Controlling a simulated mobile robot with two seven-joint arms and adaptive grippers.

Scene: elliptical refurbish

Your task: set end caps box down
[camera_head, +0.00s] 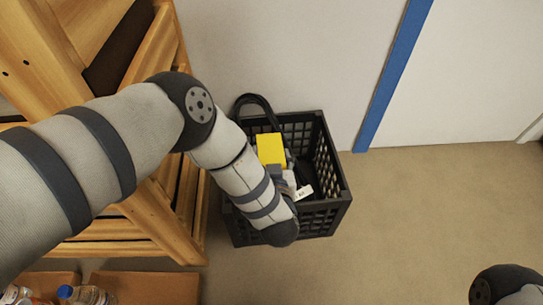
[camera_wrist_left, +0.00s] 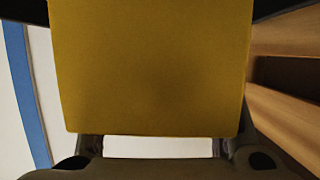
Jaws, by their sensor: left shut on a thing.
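The end caps box is a yellow box (camera_head: 270,149) that shows over the open top of a black crate (camera_head: 331,203) in the head view. It fills most of the left wrist view (camera_wrist_left: 150,70). My left gripper (camera_head: 275,169) is shut on the box, and my forearm hides much of the gripper and the crate's left side. I cannot tell whether the box touches the crate's floor. My right gripper is out of view; only a part of my right arm shows at the bottom right.
The crate has a raised black handle (camera_head: 256,100) and a small white label (camera_head: 304,191) shows inside. A wooden shelf (camera_head: 150,215) stands close on the left, with bottles (camera_head: 84,294) at the bottom left. A white wall is behind. Carpet (camera_head: 430,210) on the right is clear.

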